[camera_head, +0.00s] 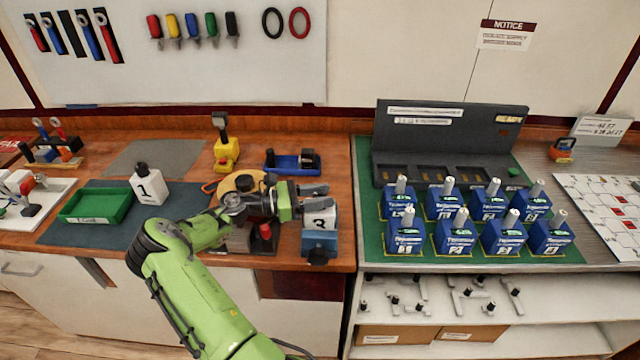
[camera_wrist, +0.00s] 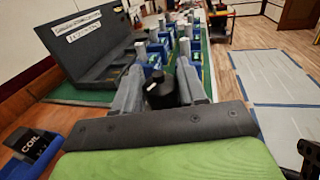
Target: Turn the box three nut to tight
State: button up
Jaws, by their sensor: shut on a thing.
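Box three (camera_head: 319,222) is a white block marked 3. It sits upright in a blue holder (camera_head: 320,243) near the front right edge of the wooden bench. My gripper (camera_head: 316,195) reaches in from the left at the top of box three. In the wrist view, a black round nut (camera_wrist: 161,94) sits between the two grey fingers of my gripper (camera_wrist: 160,90), which are shut on it. The nut is hidden in the head view. No mark showing how tight it is can be made out.
Box one (camera_head: 148,188) stands beside a green tray (camera_head: 97,206) at the left. A blue fixture (camera_head: 291,161) and a yellow device (camera_head: 226,153) are behind my arm. Several blue breakers (camera_head: 451,234) stand on the right-hand counter, past a gap.

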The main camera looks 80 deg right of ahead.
jog(key=shift+m+g+y+p, duration=0.3)
jog(key=shift+m+g+y, duration=0.3)
jog(key=shift+m+y, duration=0.75)
jog(key=shift+y, duration=0.55)
jog(key=o, duration=0.9)
jog(key=shift+o, duration=0.2)
jog(key=b+v, duration=0.2)
jog(key=v, duration=1.3)
jog(key=shift+w, duration=0.4)
jog(key=shift+a, duration=0.1)
